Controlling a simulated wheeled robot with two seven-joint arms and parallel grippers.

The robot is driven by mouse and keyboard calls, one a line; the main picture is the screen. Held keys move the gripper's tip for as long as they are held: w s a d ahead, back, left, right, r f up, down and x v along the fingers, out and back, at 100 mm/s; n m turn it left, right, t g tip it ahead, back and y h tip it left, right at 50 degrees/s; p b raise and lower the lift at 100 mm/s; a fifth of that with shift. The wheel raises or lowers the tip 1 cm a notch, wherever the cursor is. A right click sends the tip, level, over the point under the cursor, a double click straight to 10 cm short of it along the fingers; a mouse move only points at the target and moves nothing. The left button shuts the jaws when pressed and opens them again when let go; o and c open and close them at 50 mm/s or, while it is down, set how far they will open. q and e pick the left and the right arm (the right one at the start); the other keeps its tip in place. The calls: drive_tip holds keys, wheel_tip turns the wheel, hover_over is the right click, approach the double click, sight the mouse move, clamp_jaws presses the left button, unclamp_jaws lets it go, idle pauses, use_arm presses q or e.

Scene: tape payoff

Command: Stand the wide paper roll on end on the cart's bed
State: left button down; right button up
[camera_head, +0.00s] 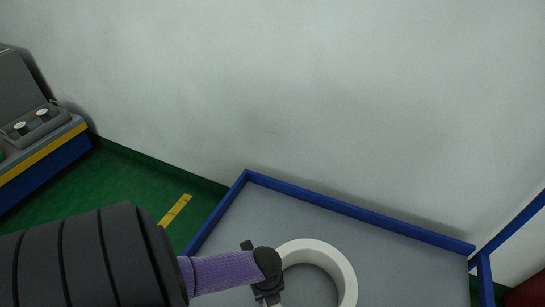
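The white paper roll (344,273) shows as a thick ring over the grey bed of the cart (240,218). Its open core faces up toward the camera and the grey bed shows through it. The bottom of the ring is cut off by the picture edge. I cannot tell whether it rests on the bed or hangs just above it. My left gripper (268,282) is at the roll's left side and overlaps its edge. Its fingers are dark and partly hidden, so I cannot tell whether they grip the roll wall. My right gripper is not in view.
A blue rim (350,208) edges the bed, with blue rails (510,230) at the right. The bed behind the roll is clear. A white wall stands behind the cart. A grey and blue machine (50,140) stands at the far left on a green floor.

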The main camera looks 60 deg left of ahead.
use_arm(q)
drive_tip(key=shift+f, duration=0.7)
drive_tip(key=shift+r, duration=0.2)
drive_tip(key=shift+c, duration=1.4)
unclamp_jaws()
drive_tip(key=shift+f, duration=0.1)
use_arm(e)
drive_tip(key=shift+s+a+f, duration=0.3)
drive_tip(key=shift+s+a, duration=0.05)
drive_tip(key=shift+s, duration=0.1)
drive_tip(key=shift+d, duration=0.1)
